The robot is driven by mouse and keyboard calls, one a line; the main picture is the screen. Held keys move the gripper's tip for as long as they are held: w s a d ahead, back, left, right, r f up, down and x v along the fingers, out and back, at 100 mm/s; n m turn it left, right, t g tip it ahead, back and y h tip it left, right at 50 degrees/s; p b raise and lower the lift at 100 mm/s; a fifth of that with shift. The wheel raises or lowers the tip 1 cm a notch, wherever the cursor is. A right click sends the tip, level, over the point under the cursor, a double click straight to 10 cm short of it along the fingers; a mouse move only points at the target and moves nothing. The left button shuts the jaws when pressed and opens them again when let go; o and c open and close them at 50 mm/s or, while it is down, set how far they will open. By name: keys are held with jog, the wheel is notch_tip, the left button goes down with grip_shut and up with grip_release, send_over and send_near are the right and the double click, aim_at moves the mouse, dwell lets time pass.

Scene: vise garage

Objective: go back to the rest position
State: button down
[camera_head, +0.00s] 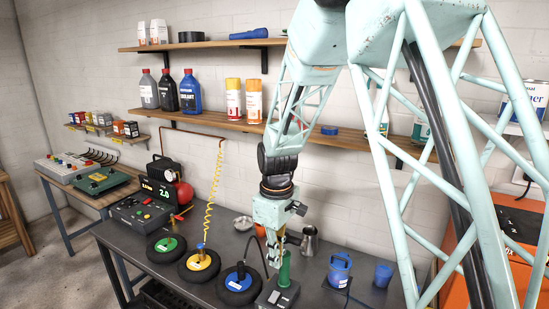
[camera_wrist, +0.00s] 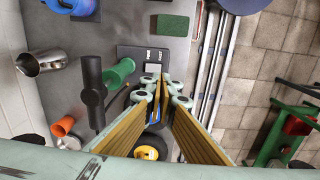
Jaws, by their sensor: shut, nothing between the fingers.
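My gripper (camera_head: 275,262) hangs fingers down above the dark workbench, at its front middle in the head view. In the wrist view its fingers (camera_wrist: 162,88) are together, with nothing between them. They are over or near a grey box with a labelled panel (camera_wrist: 148,57). I cannot tell the exact height of the fingertips above the box.
Wheels with green (camera_head: 166,245), yellow (camera_head: 199,262) and blue (camera_head: 238,281) hubs lie left of my gripper. A lower shelf (camera_head: 215,122) with bottles and cans crosses the wall behind my arm.

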jog(key=s+d+r+m+t+b, duration=0.1)
jog(key=s+d+r+m, duration=0.2)
jog(key=s+d+r, duration=0.55)
jog(key=s+d+r+m+t, duration=0.1)
jog(key=s+d+r+m, duration=0.3)
jog(key=s+r, duration=0.75)
jog(key=s+d+r+m, duration=0.1)
jog(key=s+d, duration=0.1)
jog(key=s, duration=0.5)
jog(key=s+d+r+m+t, duration=0.1)
jog(key=s+d+r+m, duration=0.1)
jog(key=s, duration=0.5)
jog(key=s+d+r+m+b, duration=0.1)
jog(key=s+d, duration=0.3)
jog(key=s, duration=0.3)
jog(key=shift+s+r+m+t, duration=0.15)
jog(key=shift+r+m+t, duration=0.15)
jog(key=shift+r+t, duration=0.1)
